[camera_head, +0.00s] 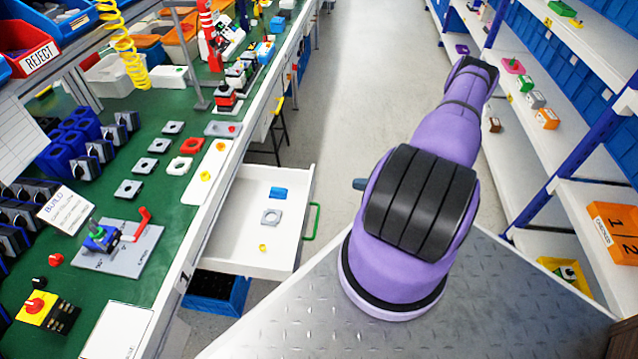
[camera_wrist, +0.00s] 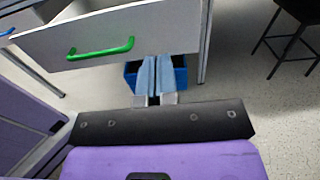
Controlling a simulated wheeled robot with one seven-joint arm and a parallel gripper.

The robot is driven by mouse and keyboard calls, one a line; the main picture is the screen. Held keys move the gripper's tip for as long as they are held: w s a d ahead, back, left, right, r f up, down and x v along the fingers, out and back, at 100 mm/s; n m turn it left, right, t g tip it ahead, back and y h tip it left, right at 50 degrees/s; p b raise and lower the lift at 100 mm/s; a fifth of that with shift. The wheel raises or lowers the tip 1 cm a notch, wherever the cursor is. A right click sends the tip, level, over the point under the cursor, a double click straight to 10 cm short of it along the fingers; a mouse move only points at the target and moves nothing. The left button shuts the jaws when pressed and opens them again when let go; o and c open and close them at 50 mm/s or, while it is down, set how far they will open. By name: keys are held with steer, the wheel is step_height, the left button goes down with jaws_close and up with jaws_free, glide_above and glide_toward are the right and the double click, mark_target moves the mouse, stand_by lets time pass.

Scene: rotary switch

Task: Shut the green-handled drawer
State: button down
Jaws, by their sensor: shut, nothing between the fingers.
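The drawer (camera_head: 262,255) is pulled out from the green-topped workbench. It is white, with a green bar handle (camera_head: 311,222) on its front. In the wrist view the green handle (camera_wrist: 100,49) is at upper left, on the pale drawer front (camera_wrist: 172,38). My gripper (camera_wrist: 157,62) is shut and empty. In that view its blue-grey fingertips are right of the handle, at the front's lower edge; I cannot tell whether they touch it. In the head view only the gripper's tip (camera_head: 360,184) shows, right of the handle and apart from it; my purple arm hides the rest.
In the drawer lie a blue block (camera_head: 278,192), a grey plate with a hole (camera_head: 271,217) and a small yellow part (camera_head: 263,248). A blue bin (camera_head: 215,291) stands below. A stool (camera_wrist: 290,35) and open floor lie beyond. Shelves (camera_head: 535,150) line the right.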

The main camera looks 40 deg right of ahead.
steer(key=x, duration=1.4)
steer(key=shift+f, duration=0.25)
steer(key=x, duration=2.2)
steer(key=shift+w, duration=0.45)
steer(key=shift+f, duration=0.1)
